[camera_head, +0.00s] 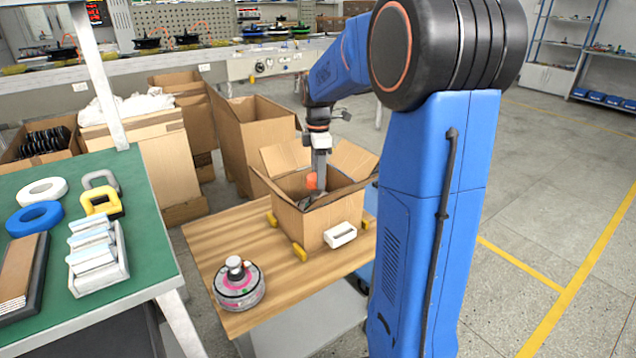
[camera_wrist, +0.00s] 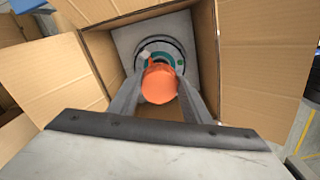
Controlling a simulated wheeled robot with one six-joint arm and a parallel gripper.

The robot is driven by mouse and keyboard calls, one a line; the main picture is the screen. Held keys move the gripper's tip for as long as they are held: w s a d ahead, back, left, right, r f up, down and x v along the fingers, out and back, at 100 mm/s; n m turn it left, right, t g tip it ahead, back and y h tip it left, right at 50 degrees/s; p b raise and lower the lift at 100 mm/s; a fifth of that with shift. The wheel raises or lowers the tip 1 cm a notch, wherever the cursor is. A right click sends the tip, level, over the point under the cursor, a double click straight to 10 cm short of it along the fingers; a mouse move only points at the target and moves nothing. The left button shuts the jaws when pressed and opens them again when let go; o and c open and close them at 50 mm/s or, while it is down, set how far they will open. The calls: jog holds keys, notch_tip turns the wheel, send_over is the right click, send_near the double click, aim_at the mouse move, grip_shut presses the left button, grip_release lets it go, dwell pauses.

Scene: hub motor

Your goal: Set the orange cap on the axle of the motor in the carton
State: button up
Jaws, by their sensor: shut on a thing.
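My gripper (camera_wrist: 160,88) is shut on the orange cap (camera_wrist: 159,84), with a finger on each side of it. In the head view the cap (camera_head: 311,180) shows just inside the mouth of the open carton (camera_head: 318,222). The motor (camera_wrist: 146,55) lies in the carton, a round part with a teal ring on a grey surface, beyond the cap in the wrist view. The cap covers the middle of the motor, so its axle is hidden. I cannot tell whether the cap touches the axle.
The carton stands with flaps spread on a wooden table (camera_head: 215,240), between yellow blocks (camera_head: 299,252) and a white block (camera_head: 340,235). Another motor (camera_head: 239,285) stands at the table's front left. A green bench (camera_head: 140,225) with rings and packs is at left.

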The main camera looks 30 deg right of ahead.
jog(key=shift+f, duration=1.35)
jog(key=shift+f, duration=0.15)
jog(key=o, duration=1)
jog(key=shift+o, duration=0.2)
notch_tip(320, 180, up, 12)
jog(key=shift+r, duration=0.2)
